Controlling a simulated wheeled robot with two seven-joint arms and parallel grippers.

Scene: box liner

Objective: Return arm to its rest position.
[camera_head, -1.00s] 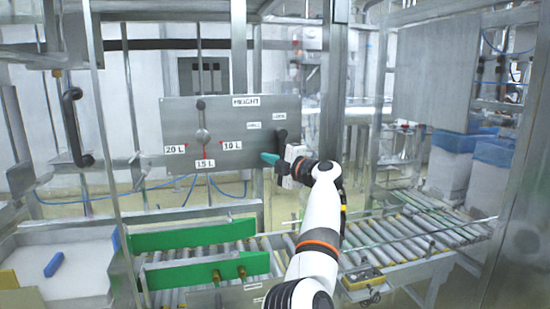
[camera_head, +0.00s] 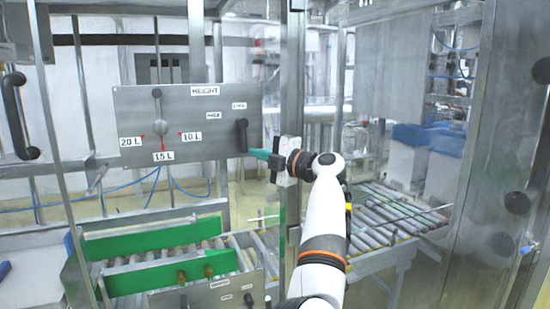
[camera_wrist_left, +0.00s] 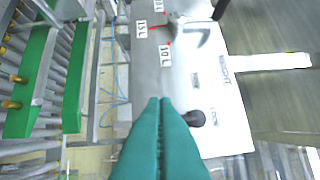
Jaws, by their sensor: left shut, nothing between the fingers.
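My left gripper (camera_head: 254,153) has teal fingers pressed together and empty. In the head view it points left, beside the lower right edge of the grey HEIGHT panel (camera_head: 210,130). The black lever (camera_head: 241,135) on the panel's right side hangs down just left of and above the fingertips. I cannot tell whether they touch. The left wrist view shows the shut fingers (camera_wrist_left: 160,102) in front of the panel (camera_wrist_left: 210,105), with a black knob (camera_wrist_left: 195,118) close to their right. My white arm reaches up from the bottom of the head view. My right gripper is out of view.
A roller conveyor with green side guides (camera_head: 150,242) stands below the panel. A lower metal panel (camera_head: 210,296) is at bottom centre. A steel post (camera_head: 292,60) rises behind the gripper. A large metal panel (camera_head: 490,190) with black knobs fills the right side.

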